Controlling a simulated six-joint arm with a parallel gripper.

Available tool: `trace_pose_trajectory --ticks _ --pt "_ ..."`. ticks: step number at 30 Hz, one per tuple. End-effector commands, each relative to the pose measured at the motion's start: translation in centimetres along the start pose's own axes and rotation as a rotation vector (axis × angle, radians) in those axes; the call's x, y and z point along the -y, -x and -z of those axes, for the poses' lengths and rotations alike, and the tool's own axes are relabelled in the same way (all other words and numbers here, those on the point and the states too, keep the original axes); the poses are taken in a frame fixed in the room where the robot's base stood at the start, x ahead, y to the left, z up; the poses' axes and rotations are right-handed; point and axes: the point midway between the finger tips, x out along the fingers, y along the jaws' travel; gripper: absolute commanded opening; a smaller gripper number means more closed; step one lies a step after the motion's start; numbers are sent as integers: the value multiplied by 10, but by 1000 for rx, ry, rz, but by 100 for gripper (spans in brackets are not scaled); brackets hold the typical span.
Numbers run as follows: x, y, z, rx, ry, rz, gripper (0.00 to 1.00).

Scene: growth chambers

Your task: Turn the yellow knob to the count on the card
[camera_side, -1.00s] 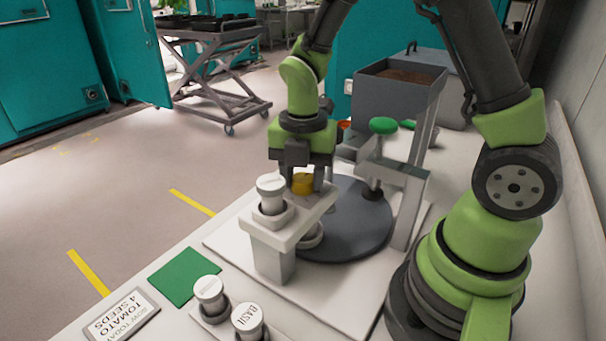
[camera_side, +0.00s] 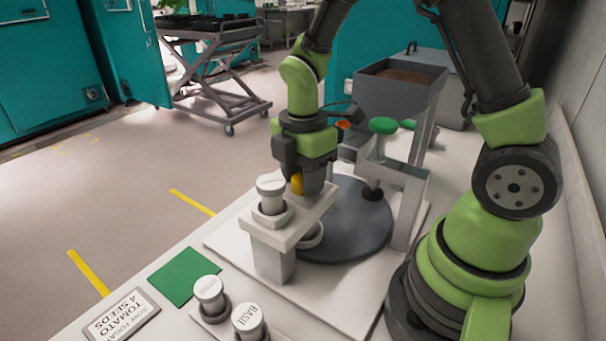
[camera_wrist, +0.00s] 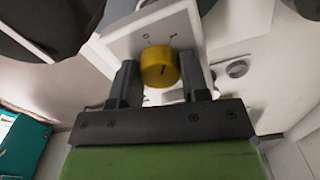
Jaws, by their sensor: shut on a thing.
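The yellow knob (camera_side: 297,183) sits on a white bracket beside a white-capped jar, partly hidden by my fingers. In the wrist view the knob (camera_wrist: 160,66) shows a dark pointer line and small marks on the white plate behind it. My gripper (camera_side: 304,186) is shut on the knob, with one finger on each side; it also shows in the wrist view (camera_wrist: 160,78). The card (camera_side: 122,314) lies flat at the front left and reads "SOW TODAY TOMATO 4 SEEDS".
A green mat (camera_side: 184,276) and two white-capped jars, one marked BASIL (camera_side: 248,320), stand in front. A grey soil bin (camera_side: 400,90) stands behind.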

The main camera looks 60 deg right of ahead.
Motion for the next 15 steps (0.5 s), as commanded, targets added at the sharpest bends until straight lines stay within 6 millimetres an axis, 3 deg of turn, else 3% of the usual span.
trace_pose_trajectory --ticks 15 --pt "0 1 0 -1 -66 -1 18"
